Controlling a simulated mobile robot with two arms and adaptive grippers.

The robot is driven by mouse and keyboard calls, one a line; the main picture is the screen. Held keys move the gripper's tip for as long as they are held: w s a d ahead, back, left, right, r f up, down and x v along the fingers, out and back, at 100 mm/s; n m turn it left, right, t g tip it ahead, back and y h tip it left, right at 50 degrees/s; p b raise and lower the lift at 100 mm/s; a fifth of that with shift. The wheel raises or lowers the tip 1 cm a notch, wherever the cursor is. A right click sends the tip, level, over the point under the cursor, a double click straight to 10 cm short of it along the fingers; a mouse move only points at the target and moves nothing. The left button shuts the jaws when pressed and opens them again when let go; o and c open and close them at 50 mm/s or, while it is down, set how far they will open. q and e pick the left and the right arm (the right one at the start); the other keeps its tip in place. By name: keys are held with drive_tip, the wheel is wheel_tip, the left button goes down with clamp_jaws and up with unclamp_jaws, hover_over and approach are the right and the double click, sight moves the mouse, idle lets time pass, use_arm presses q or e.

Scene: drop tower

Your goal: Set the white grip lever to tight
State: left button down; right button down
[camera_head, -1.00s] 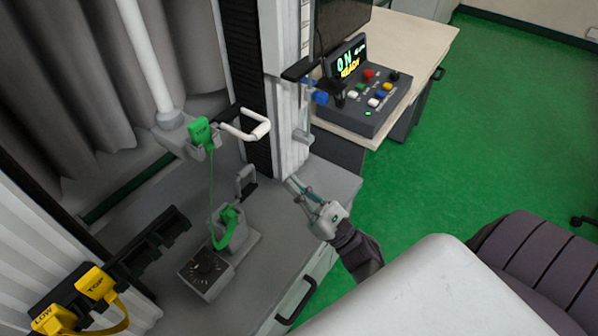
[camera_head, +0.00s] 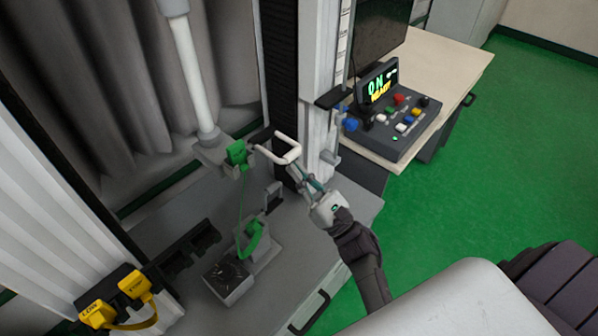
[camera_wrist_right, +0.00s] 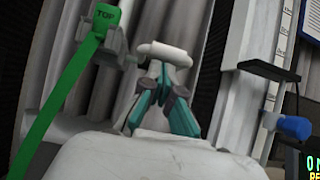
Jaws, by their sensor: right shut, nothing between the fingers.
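The white grip lever (camera_head: 290,154) is a U-shaped white handle beside the green tag (camera_head: 237,154) on the tower's carriage, and it sticks out to the right. In the right wrist view its white bar (camera_wrist_right: 165,53) lies across, just beyond my fingertips. My right gripper (camera_head: 297,170) is shut and empty, with its tips just below the lever's outer end. In the wrist view the fingertips (camera_wrist_right: 163,72) meet close under the bar; I cannot tell whether they touch it. My left gripper is not in view.
A control box (camera_head: 396,125) with a lit display reading ON and READY stands on the desk (camera_head: 462,70) at right. A grey base unit (camera_head: 230,280) with a green strap is below the lever. Yellow tags (camera_head: 133,284) hang at lower left. A blue knob (camera_head: 350,124) sits by the column.

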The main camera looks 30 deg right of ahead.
drive_tip(key=shift+r, duration=0.1)
drive_tip(key=r+g+p, duration=0.1)
drive_tip(key=r+p, duration=0.1)
drive_tip(key=r, duration=0.1)
drive_tip(key=w+r+g+p, duration=0.1)
drive_tip(key=r+p, duration=0.2)
drive_tip(key=r, duration=0.1)
drive_tip(key=w+a+r+g+h+p, duration=0.1)
drive_tip(key=r+p, duration=0.2)
drive_tip(key=r, duration=0.1)
drive_tip(key=shift+w, duration=0.1)
drive_tip(key=w+r, duration=0.1)
drive_tip(key=w+a+r, duration=0.1)
drive_tip(key=shift+w, duration=0.4)
idle(0.4)
idle(1.3)
